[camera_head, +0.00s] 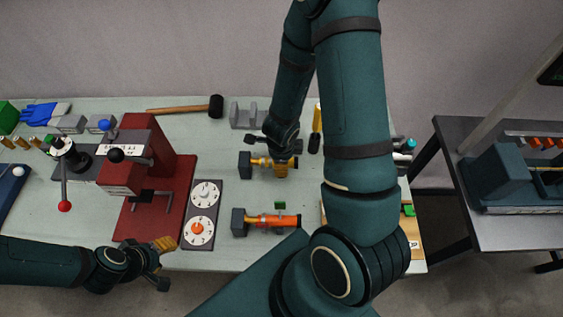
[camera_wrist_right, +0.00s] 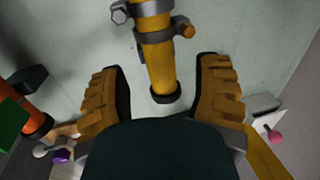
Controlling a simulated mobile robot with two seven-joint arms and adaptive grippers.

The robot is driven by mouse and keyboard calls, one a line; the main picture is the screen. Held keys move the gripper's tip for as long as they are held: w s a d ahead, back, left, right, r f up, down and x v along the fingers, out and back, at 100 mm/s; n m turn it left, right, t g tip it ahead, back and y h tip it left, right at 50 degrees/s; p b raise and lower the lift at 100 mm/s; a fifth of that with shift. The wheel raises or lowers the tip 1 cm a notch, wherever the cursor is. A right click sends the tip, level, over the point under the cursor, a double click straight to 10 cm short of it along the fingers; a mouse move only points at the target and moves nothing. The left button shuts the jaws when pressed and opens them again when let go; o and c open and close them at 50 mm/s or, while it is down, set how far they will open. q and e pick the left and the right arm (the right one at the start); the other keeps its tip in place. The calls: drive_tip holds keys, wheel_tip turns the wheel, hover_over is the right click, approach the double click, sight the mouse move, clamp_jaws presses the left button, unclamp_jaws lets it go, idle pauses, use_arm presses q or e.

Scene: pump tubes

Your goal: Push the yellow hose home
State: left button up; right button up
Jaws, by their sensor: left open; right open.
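The yellow hose (camera_wrist_right: 157,60) runs down the middle of the right wrist view, with a dark ring at its near end and grey metal clamps with bolts around it. In the head view the yellow hose (camera_head: 258,161) lies beside a dark grey block (camera_head: 244,165), partly hidden by my right gripper. My right gripper (camera_wrist_right: 163,75) is open, its yellow pads on either side of the hose's near end with gaps showing; it also shows in the head view (camera_head: 281,162). My left gripper (camera_head: 160,262) is open and empty near the table's front edge.
An orange hose (camera_head: 276,221) with a grey block lies nearer the front. A red press (camera_head: 165,175) and a panel with two dials (camera_head: 203,213) stand to the left. A mallet (camera_head: 190,108) lies at the back. A side table (camera_head: 470,160) stands at right.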

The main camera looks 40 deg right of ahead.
use_arm(q)
drive_tip(key=shift+f+b, duration=0.35)
drive_tip(key=shift+f, duration=0.25)
use_arm(e)
drive_tip(key=shift+w+d+f, duration=0.1)
drive_tip(key=shift+w+f, duration=0.05)
drive_tip(key=shift+f, duration=0.65)
drive_tip(key=shift+w+d+f, duration=0.1)
drive_tip(key=shift+f, duration=0.7)
clamp_jaws()
